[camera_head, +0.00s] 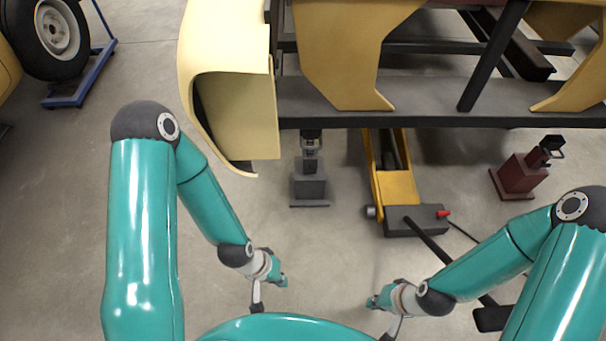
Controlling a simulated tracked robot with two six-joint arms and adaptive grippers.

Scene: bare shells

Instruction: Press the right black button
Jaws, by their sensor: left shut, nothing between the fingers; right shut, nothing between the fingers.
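I cannot make out any black button in the head view. My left gripper (257,304) hangs at the end of the left teal arm, low and left of centre, over bare floor. It looks small and shut, with nothing seen in it. My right gripper (390,331) is at the bottom edge, right of centre, partly cut off by the frame. It also appears shut and empty. Both grippers are apart from the surrounding objects.
A dark box (402,229) with a red knob ends a yellow jack (396,187). A wheel (57,32) is at upper left.

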